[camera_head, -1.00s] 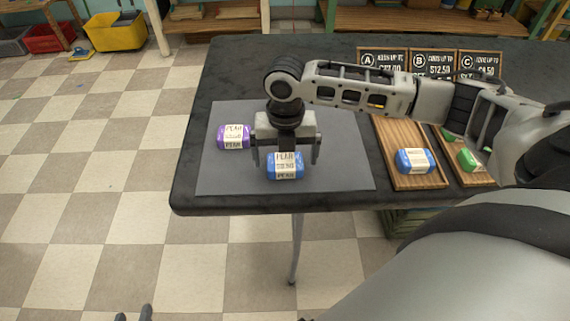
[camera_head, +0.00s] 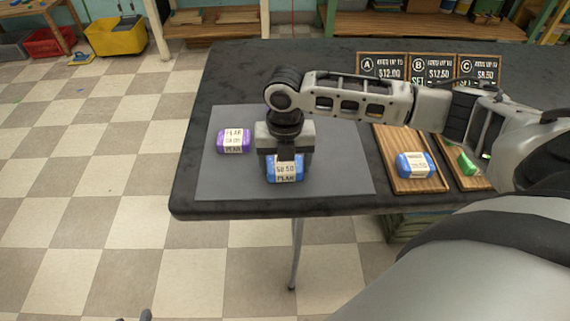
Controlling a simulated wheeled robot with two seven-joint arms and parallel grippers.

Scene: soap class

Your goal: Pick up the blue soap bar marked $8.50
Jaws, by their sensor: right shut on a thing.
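The blue soap bar (camera_head: 285,174) with a cream label reading $8.50 lies on the grey mat (camera_head: 335,178) near the front of the dark table. My right gripper (camera_head: 285,157) comes down over it from above and is shut on it, fingers at its far part. The bar looks to be still at mat level. A purple soap bar (camera_head: 234,141) lies to the left on the same mat, apart from the gripper. Of my left gripper, only a small dark tip (camera_head: 146,314) shows at the bottom edge; its jaws cannot be judged.
To the right, a wooden tray (camera_head: 395,150) holds another blue bar (camera_head: 415,165), and a second tray holds a green bar (camera_head: 467,163). Signs A, B and C (camera_head: 430,68) stand behind. My right arm spans above the trays. The mat's left front is clear.

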